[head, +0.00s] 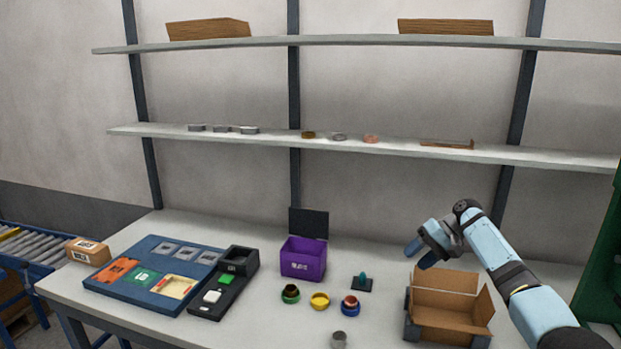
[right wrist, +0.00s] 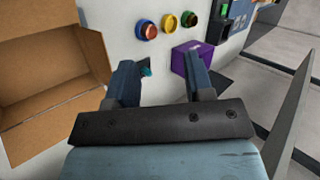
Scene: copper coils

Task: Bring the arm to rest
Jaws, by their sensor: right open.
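My right arm (head: 505,265) comes in from the right, light blue with dark joints. My right gripper (head: 418,254) is held above the table, at the back left of the open cardboard box (head: 445,316). In the right wrist view its two fingers (right wrist: 158,85) are apart with nothing gripped between them. My left gripper is not in view.
A purple bin (head: 302,262), a small dark stand with a teal piece (head: 362,281), and several coloured cups, including a yellow one (head: 320,301), stand left of the box. A blue tray (head: 150,290) lies further left. Shelves (head: 350,147) run behind the table.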

